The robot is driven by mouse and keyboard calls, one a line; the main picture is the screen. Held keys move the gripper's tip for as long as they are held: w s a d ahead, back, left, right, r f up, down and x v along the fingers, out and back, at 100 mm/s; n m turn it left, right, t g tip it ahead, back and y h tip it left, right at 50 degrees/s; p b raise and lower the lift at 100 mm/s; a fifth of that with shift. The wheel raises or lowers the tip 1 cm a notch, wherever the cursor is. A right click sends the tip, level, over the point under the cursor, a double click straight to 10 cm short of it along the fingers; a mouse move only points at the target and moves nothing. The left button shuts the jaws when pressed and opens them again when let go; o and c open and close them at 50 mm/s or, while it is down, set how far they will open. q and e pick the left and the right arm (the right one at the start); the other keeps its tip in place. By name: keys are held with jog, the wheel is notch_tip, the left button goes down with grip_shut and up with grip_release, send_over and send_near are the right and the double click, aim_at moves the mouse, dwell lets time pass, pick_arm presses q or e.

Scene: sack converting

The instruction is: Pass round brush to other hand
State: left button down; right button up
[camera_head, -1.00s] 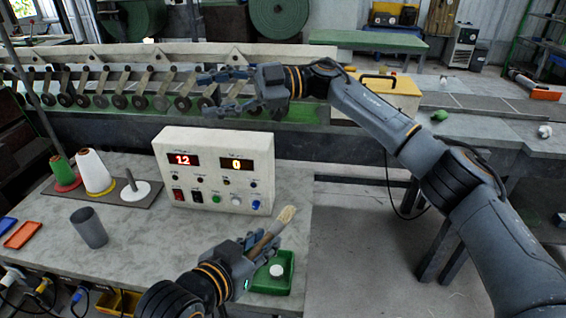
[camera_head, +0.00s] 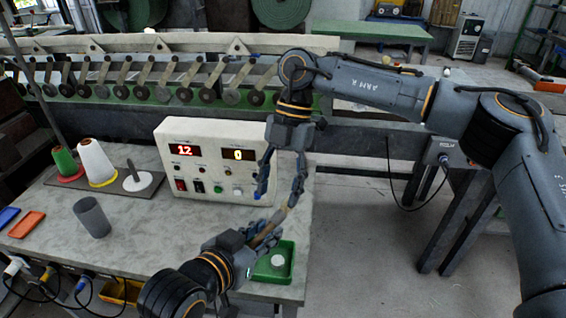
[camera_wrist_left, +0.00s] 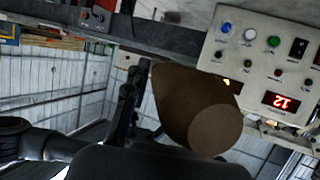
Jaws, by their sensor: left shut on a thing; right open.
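The round brush (camera_head: 267,236) has a brown wooden handle and slants up and right from my left gripper (camera_head: 260,243), which is shut on it above the table's right end. In the left wrist view the thick brown handle (camera_wrist_left: 200,110) shows large, its round end toward the camera. My right gripper (camera_head: 280,190) is open and points down just above the brush. One finger is left of the brush's upper end and the other is close by it on the right. The bristles are largely hidden near the right finger; I cannot tell if they touch.
A white control box (camera_head: 213,160) with red and yellow displays stands just left of my right gripper. A green tray (camera_head: 284,293) with a white round thing lies beside my left gripper. A grey cup (camera_head: 91,217) and thread cones (camera_head: 96,161) stand at left.

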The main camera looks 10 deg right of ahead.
aim_at(273, 214)
jog(key=shift+x, duration=2.65)
jog(key=shift+a, duration=0.1)
grip_shut()
pick_arm(q)
jog(key=c, duration=1)
grip_release()
jog(key=shift+r, duration=0.1)
